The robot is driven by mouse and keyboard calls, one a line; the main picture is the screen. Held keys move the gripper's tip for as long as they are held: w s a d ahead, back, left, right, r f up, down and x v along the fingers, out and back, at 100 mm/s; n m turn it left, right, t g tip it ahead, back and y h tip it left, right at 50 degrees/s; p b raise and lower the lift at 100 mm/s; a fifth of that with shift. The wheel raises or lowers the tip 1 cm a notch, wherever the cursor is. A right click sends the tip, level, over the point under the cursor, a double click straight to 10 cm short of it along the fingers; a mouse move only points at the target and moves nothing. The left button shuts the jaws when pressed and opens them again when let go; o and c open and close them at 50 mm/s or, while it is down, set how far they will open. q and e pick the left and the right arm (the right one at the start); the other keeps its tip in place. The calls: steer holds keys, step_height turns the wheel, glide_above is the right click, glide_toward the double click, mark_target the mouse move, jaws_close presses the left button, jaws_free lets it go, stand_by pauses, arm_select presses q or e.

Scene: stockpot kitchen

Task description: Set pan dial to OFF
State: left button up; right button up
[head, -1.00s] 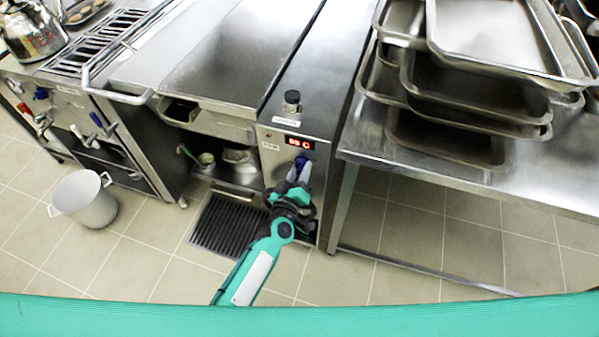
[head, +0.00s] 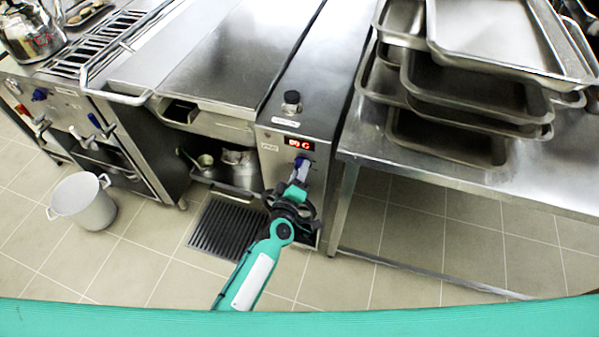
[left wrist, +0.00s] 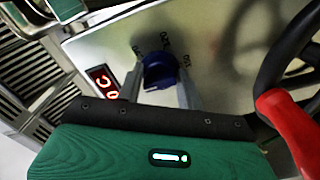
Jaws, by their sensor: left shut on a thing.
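The pan dial is a blue knob on the steel front panel below a red digital display (head: 299,143). In the head view the dial (head: 301,162) shows just above my left gripper's fingertips. In the left wrist view the dial (left wrist: 158,72) sits between the two grey fingers, with small dark lettering around it. My left gripper (head: 299,173) is shut on the dial. My right gripper is in neither view.
A red-handled black wheel (left wrist: 285,105) is close on the right in the left wrist view. Stacked steel trays (head: 470,95) stand on the table at right. A floor grate (head: 228,228) and a grey pot (head: 83,202) are at left.

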arm_select(q)
steer(key=o, duration=1)
steer(key=shift+s+a+f, duration=0.1)
steer(key=shift+s+a, duration=0.05)
steer(key=shift+s, duration=0.15)
steer(key=b+v, duration=0.1)
steer(key=v, duration=1.2)
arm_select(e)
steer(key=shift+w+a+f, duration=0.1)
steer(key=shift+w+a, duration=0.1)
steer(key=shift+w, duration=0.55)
